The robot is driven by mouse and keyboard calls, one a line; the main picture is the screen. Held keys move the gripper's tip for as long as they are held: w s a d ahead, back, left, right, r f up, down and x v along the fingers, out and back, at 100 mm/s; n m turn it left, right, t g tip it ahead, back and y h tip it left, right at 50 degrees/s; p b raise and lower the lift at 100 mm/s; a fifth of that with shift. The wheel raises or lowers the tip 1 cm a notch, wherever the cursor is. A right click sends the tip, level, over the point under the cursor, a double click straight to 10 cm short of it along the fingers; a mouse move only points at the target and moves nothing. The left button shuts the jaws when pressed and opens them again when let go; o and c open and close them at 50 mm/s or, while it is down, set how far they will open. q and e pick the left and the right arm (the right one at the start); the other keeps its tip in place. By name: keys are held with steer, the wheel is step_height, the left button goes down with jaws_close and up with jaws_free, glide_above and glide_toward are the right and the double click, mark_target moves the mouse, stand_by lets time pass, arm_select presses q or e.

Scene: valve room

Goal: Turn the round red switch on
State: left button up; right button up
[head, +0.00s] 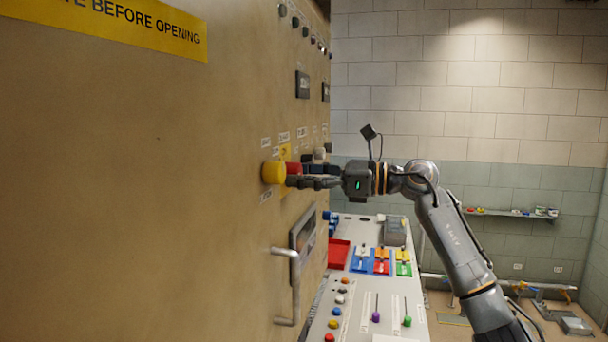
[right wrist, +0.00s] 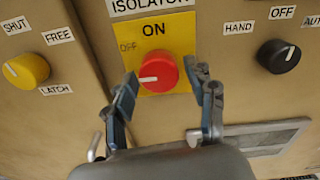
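The round red switch (right wrist: 164,69) sits on a yellow plate (right wrist: 178,47) on the cabinet front. ON is printed above it and OFF at its upper left. Its white mark points left. In the head view the red switch (head: 293,168) shows just behind a yellow knob. My right gripper (right wrist: 166,80) is open, with one finger on each side of the switch. A gap shows between each finger and the switch in the right wrist view. In the head view my right gripper (head: 310,182) reaches the panel from the right. My left gripper is out of view.
A yellow knob (right wrist: 26,71) is left of the switch and a black knob (right wrist: 278,56) is right of it. A metal door handle (head: 291,287) sticks out below. A control desk (head: 352,290) with coloured switches stands beside the cabinet.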

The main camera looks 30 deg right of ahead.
steer(key=c, duration=0.8)
steer(key=shift+o, duration=0.2)
steer(key=shift+m, duration=0.5)
steer(key=m+p, duration=0.2)
steer(key=m, duration=0.4)
steer(key=m+p, duration=0.3)
steer(key=m, duration=0.3)
steer(key=shift+s+a+r, duration=0.1)
steer(key=shift+s+r, duration=0.05)
steer(key=shift+r, duration=0.05)
steer(key=m+p, duration=0.3)
steer(key=m, duration=0.2)
steer(key=shift+t+p, duration=0.3)
steer(key=shift+m, duration=0.3)
steer(key=o, duration=1.1)
steer(key=shift+f, duration=0.1)
